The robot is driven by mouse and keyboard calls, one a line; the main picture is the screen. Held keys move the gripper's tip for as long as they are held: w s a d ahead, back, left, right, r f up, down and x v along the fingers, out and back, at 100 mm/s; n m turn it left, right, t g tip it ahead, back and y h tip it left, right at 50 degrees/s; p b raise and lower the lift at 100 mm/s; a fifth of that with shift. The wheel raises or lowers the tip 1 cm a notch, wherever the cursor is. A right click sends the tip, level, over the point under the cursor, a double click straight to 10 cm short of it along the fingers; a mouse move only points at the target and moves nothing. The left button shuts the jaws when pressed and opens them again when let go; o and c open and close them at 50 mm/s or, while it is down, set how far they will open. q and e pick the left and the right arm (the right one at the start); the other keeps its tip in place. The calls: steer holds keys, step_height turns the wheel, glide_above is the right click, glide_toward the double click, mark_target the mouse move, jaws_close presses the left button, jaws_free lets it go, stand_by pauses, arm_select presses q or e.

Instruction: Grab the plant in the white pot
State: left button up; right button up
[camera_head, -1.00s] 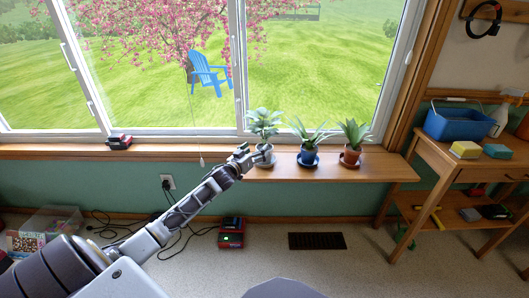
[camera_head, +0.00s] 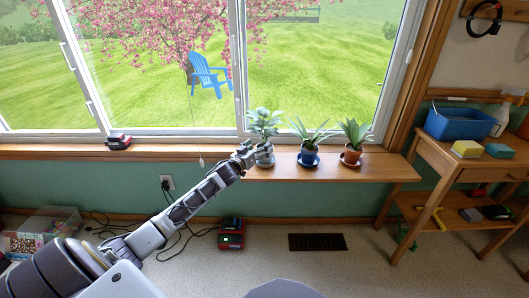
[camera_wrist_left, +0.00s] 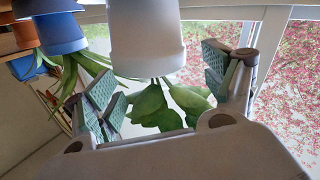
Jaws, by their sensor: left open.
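The green plant (camera_head: 264,121) in the white pot is the leftmost of three on the wooden sill shelf. Its pot is largely hidden behind my left gripper (camera_head: 255,154) in the head view. In the left wrist view, which looks inverted, the white pot (camera_wrist_left: 147,42) fills the top middle, with leaves (camera_wrist_left: 165,106) hanging below it. Contact at the left finger cannot be told. My right gripper is not in view.
A plant in a blue pot (camera_head: 308,158) and one in a terracotta pot (camera_head: 351,155) stand to the right on the shelf (camera_head: 385,172). The window (camera_head: 150,70) is behind. A wooden side table (camera_head: 455,160) stands at right.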

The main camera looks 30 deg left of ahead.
mark_target(261, 144)
arm_select(q)
steer(key=shift+w+r+b, duration=0.1)
steer(key=shift+w+b, duration=0.3)
steer(key=shift+w, duration=0.4)
steer(key=shift+w+b, duration=0.4)
steer(key=shift+w, duration=0.6)
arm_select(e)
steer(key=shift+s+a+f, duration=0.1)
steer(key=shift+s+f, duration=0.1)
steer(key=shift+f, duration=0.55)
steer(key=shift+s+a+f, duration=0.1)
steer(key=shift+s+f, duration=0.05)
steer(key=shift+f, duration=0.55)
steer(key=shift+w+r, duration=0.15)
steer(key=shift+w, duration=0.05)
arm_select(q)
steer(key=c, duration=1.7)
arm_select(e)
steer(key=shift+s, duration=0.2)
arm_select(q)
steer(key=shift+o, duration=0.2)
